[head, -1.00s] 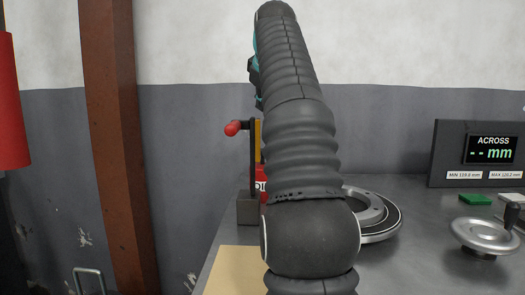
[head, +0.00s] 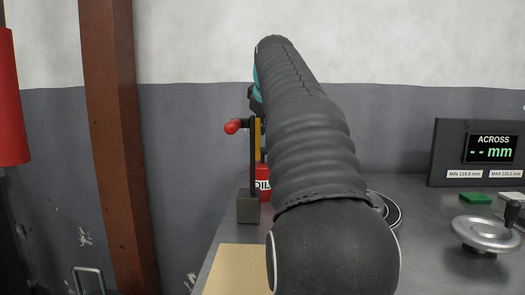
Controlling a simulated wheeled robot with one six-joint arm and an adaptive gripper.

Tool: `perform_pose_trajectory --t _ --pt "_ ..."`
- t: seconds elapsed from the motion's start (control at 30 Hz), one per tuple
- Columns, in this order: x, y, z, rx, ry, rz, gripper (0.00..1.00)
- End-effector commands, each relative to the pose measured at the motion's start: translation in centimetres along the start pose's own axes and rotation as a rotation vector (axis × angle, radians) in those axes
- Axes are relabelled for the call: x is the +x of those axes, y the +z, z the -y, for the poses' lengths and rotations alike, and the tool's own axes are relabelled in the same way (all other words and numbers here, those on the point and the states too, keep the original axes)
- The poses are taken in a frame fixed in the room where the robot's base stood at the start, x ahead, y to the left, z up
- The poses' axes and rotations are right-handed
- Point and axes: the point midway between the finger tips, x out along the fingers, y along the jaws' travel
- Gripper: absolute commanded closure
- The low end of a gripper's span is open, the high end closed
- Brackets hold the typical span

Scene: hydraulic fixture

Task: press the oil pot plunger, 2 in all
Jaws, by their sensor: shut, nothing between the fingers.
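The red oil pot (head: 262,172) stands on the grey bench, with a white label of which "OIL" shows. My arm covers its right side. I cannot make out its plunger; the area above the pot is mostly behind my arm. My arm rises from the bottom centre and leans up and away to the left. A small teal and black part shows at its far left edge, above the pot. My gripper's fingers are hidden behind the arm, so I cannot see them or whether they touch the pot.
A dark post on a grey block (head: 248,207) with a red-knobbed handle (head: 232,126) stands just left of the pot. A round ring part (head: 389,209) is partly hidden by my arm. A handwheel (head: 485,235), green block (head: 475,198) and display (head: 475,153) are at the right.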

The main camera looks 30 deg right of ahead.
Motion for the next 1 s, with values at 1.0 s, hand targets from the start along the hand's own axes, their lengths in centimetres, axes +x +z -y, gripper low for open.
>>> perform_pose_trajectory --t 1.0 --pt "1.56 1.08 1.08 0.0 0.0 0.0 1.0"
